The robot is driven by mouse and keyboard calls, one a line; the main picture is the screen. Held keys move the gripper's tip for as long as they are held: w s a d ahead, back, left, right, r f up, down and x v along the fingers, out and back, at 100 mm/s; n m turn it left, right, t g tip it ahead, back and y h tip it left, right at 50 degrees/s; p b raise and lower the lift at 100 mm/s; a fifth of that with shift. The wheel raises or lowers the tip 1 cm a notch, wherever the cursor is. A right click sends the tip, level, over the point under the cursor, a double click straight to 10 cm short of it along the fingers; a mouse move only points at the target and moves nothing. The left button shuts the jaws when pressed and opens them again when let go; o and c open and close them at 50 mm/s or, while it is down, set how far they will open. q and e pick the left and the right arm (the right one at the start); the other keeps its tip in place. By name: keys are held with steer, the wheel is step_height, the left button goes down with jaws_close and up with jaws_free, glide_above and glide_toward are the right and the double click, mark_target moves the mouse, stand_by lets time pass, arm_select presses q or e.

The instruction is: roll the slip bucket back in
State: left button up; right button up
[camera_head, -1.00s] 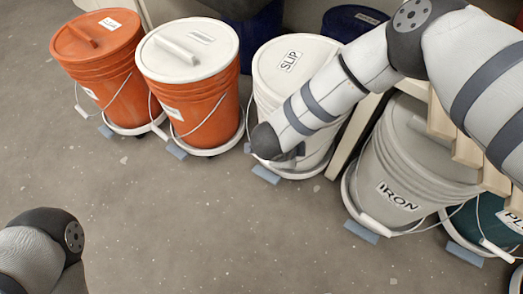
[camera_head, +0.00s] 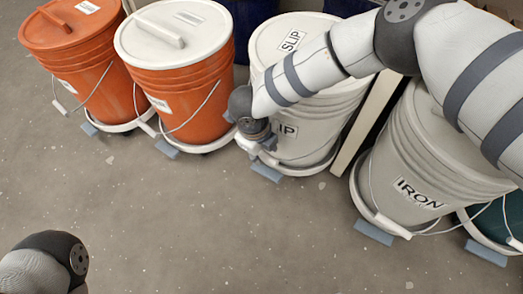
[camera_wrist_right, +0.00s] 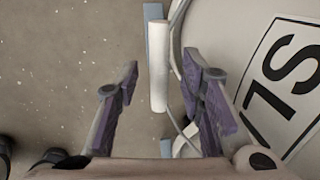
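The slip bucket (camera_head: 325,118) is off-white, with a lid marked SLIP and another label on its front. It stands upright on a low white dolly (camera_head: 312,169) with a blue-grey pad at its front, and my right forearm covers part of it. My right gripper (camera_head: 264,143) is low at the bucket's left front. In the right wrist view its two fingers (camera_wrist_right: 160,80) are open, on either side of a white cylindrical handle grip (camera_wrist_right: 158,65), with gaps on both sides. The SLIP label (camera_wrist_right: 283,85) is at the right there. My left gripper is out of view.
Two orange buckets, one white-lidded (camera_head: 185,85) and one orange-lidded (camera_head: 85,65), stand to the left. A pale upright panel (camera_head: 362,125) separates the slip bucket from the grey IRON bucket (camera_head: 400,165). Dark blue buckets stand behind. The front floor (camera_head: 220,235) is clear.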

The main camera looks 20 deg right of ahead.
jaws_close()
steer(key=shift+d, duration=0.1)
steer(key=shift+w+d+r, duration=0.1)
steer(key=shift+w+d, duration=0.15)
steer(key=shift+w, duration=0.05)
steer(key=shift+w+d, duration=0.45)
steer(key=shift+w, duration=0.05)
jaws_free()
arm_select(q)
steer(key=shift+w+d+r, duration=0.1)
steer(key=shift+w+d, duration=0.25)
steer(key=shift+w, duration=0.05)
arm_select(e)
steer(key=shift+a, duration=0.1)
